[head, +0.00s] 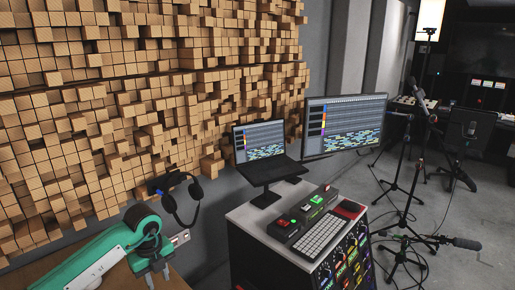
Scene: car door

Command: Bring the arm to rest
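My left arm (100,256), green and white, comes in from the lower left corner. Its gripper (157,268) is low in the picture, over or in front of a brown wooden surface (205,284). Its fingers are small and partly cut off by the bottom edge, so I cannot tell whether they are open or shut. I see nothing clearly held in it. My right gripper is not in view. No car door shows in this view.
A wall of wooden blocks (150,90) rises behind the arm, with headphones (182,195) hanging near it. A desk (250,218) carries a laptop (262,145), a monitor (342,125) and a keyboard (322,235). Microphone stands (405,165) stand at right.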

